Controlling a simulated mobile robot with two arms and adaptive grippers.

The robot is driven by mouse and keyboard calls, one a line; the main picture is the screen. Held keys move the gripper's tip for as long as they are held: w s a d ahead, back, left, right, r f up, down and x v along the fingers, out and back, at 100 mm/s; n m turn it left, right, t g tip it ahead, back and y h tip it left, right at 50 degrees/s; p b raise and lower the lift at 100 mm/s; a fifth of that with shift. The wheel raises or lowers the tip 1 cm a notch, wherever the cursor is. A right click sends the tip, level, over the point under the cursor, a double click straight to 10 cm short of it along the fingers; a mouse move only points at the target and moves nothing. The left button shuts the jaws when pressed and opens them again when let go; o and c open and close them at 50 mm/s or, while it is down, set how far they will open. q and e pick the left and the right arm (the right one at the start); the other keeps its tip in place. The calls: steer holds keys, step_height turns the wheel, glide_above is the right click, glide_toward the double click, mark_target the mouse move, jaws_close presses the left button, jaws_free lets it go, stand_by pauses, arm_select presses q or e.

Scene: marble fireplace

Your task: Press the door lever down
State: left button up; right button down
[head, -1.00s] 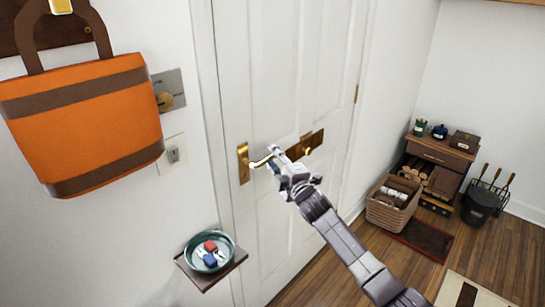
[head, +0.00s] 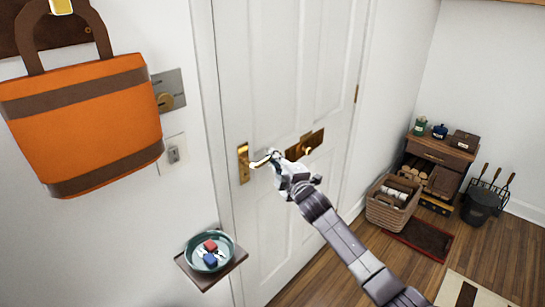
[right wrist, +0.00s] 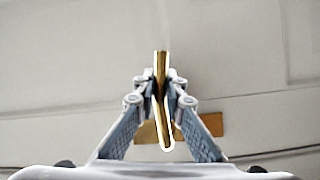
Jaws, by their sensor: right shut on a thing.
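The white door (head: 270,75) fills the middle of the head view and looks shut. Its brass lever (head: 260,161) sticks out to the right from a tall brass plate (head: 243,163) near the door's left edge. My right gripper (head: 274,158) is at the lever's free end, shut on it. In the right wrist view the brass lever (right wrist: 161,90) runs between the two fingers of my right gripper (right wrist: 161,88). The lever looks about level, though the gripper hides its end. My left gripper is not in view.
A brass plate (head: 305,145) sits on the door right of the lever. An orange bag (head: 85,120) hangs on the left wall. A small shelf (head: 212,280) holds a teal bowl (head: 190,250). A basket (head: 385,215) stands on the floor at right.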

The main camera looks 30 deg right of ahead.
steer(key=shift+f+m+g+p, duration=0.4)
steer(key=shift+f+m+p, duration=0.15)
steer(key=shift+m+p, duration=0.55)
steer(key=shift+s+a+f+m+g+y+p, duration=0.1)
steer(key=shift+a+f+m+g+y+p, duration=0.2)
steer(key=shift+f+m+p, duration=0.4)
steer(key=shift+s+a+f+m+g+y+p, duration=0.15)
steer(key=shift+a+f+m+g+y+p, duration=0.15)
steer(key=shift+f+m+p, duration=0.4)
steer(key=shift+s+a+f+m+g+y+p, duration=0.1)
steer(key=shift+a+f+m+g+y+p, duration=0.1)
steer(key=shift+f+m+g+p, duration=0.35)
steer(key=shift+m, duration=0.35)
steer(key=c, duration=2)
jaws_free()
steer(key=shift+o, duration=0.2)
